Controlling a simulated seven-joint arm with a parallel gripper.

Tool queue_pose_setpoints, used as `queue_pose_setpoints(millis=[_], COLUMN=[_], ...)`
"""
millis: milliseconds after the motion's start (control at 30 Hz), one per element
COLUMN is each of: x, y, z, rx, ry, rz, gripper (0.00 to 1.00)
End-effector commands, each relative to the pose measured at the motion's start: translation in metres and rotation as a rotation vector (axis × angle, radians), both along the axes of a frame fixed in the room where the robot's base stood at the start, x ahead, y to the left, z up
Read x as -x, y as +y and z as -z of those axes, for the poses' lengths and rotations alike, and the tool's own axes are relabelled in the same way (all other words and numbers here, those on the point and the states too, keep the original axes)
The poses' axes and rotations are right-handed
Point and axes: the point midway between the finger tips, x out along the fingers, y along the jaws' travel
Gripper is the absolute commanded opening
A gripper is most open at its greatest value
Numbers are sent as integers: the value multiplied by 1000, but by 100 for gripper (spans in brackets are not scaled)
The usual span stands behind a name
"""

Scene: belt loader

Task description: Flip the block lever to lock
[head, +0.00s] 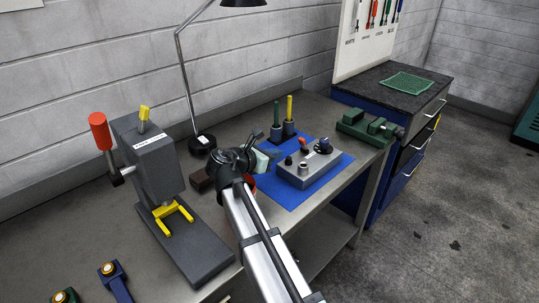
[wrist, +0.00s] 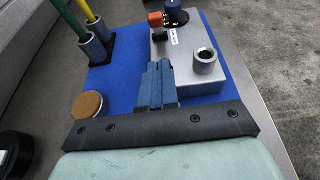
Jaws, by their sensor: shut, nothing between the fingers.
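The block (head: 309,172) is a grey metal box on a blue mat, right of centre in the head view. It also fills the upper middle of the wrist view (wrist: 207,82). On it are a small orange-red piece (wrist: 155,20), a dark blue round knob (wrist: 174,6), a white label and a hollow metal cylinder (wrist: 206,62). Which part is the lever, and its setting, I cannot tell. My gripper (wrist: 156,68) is shut and empty, its fingers overlapping the block's near left edge in the wrist view. Contact cannot be judged.
Green and yellow handles stand in a holder (head: 287,131) behind the block. A green vise-like fixture (head: 368,127) lies to the right. A dark grey press (head: 154,160) with a red-knobbed handle stands left. A lamp (head: 202,143) stands behind. The blue mat's front (head: 287,199) is clear.

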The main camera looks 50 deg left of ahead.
Motion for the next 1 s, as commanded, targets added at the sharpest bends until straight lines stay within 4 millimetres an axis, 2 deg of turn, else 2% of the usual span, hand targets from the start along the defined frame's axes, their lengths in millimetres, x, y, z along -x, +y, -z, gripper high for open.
queue_pose_setpoints(millis=[100,300,500,700,1000], x=[-22,-53,-76,-87,-88], y=[1,1,1,0,0], z=[8,19,7,3,2], rx=[1,1,-2,-1,0], ry=[0,1,0,1,1], rz=[2,2,1,1,0], gripper=[0,0,0,0,0])
